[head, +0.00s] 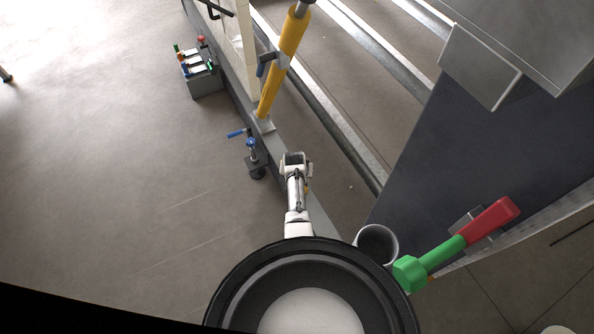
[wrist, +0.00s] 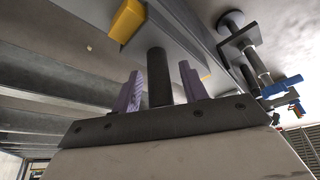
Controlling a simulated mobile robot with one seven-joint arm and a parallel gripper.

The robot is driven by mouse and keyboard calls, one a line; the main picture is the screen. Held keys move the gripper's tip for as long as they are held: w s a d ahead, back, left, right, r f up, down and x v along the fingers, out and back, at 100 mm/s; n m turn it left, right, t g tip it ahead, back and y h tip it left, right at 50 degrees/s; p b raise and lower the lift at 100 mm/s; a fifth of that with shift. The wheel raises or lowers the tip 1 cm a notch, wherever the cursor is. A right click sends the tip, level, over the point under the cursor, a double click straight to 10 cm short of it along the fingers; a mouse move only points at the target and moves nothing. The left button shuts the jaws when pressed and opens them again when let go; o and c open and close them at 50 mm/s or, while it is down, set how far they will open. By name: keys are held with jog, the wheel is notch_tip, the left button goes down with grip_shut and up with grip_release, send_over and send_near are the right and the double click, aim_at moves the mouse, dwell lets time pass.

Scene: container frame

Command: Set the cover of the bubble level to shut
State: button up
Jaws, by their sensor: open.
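My gripper (wrist: 160,78) shows in the wrist view with its two purple fingers apart. A dark upright cylinder (wrist: 157,72) stands between the fingers, and I cannot tell whether they touch it. A yellow block (wrist: 127,20) sits on the grey beam above and left of the fingers. A smaller yellow piece shows behind the right finger. I cannot tell whether either is the bubble level or its cover. In the head view my arm's white end (head: 293,165) is over the beam, and the fingers are hidden. A small yellow bit shows just right of it.
A yellow cylinder (head: 285,60) rises from the beam. A grey box with coloured knobs (head: 202,78) is farther back. The floor at left is clear.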

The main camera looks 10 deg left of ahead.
jog(key=p+v, duration=0.3)
jog(key=v, duration=1)
jog(key=shift+s+r, duration=0.15)
jog(key=shift+r, duration=0.1)
